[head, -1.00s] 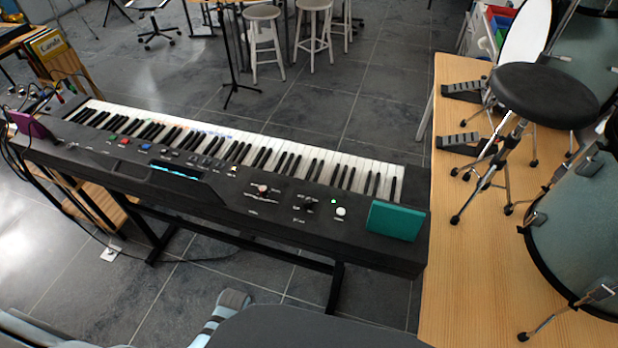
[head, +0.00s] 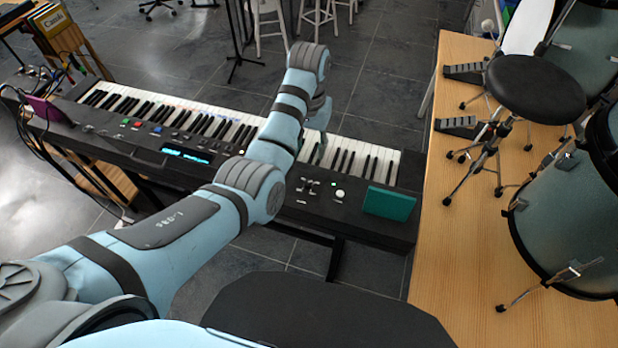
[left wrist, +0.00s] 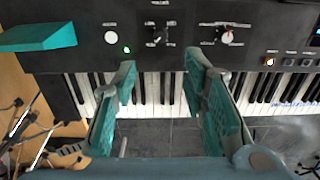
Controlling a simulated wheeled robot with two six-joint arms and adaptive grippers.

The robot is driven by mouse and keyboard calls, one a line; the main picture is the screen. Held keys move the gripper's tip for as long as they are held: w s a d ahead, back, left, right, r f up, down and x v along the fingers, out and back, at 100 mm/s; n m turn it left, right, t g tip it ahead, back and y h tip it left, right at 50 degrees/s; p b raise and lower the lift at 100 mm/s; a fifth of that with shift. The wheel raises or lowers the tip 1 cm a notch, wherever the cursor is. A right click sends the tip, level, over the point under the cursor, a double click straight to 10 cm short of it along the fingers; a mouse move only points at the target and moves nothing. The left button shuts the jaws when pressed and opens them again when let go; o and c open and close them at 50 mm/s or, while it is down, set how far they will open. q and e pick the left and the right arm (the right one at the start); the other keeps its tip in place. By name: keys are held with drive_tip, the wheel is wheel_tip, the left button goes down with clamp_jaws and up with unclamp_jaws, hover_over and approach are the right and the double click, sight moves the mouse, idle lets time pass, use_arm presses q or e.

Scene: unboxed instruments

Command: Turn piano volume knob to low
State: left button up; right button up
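The black piano (head: 140,150) stands across the middle of the head view. Its control panel fills the top of the left wrist view, upside down. There a black knob (left wrist: 157,36) sits near the centre, and a knob with a white and red top (left wrist: 226,37) sits to its right. The black knob also shows in the head view (head: 309,187); my arm hides the other. My left gripper (left wrist: 160,65) is open and empty, fingertips over the keys near the black knob. My right gripper is not in view.
A white button (left wrist: 110,37) and a teal box (head: 388,203) sit beside the knobs on the panel. A wooden platform (head: 450,290) with drums and a black stool (head: 537,92) is to the right. Grey floor shows beyond the piano.

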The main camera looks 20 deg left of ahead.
sight(308, 182)
use_arm(q)
wheel_tip(308, 182, down, 14)
drive_tip(key=b, duration=0.3)
drive_tip(key=shift+a+r, duration=0.1)
drive_tip(key=shift+r, duration=0.1)
drive_tip(key=shift+s, duration=0.1)
clamp_jaws()
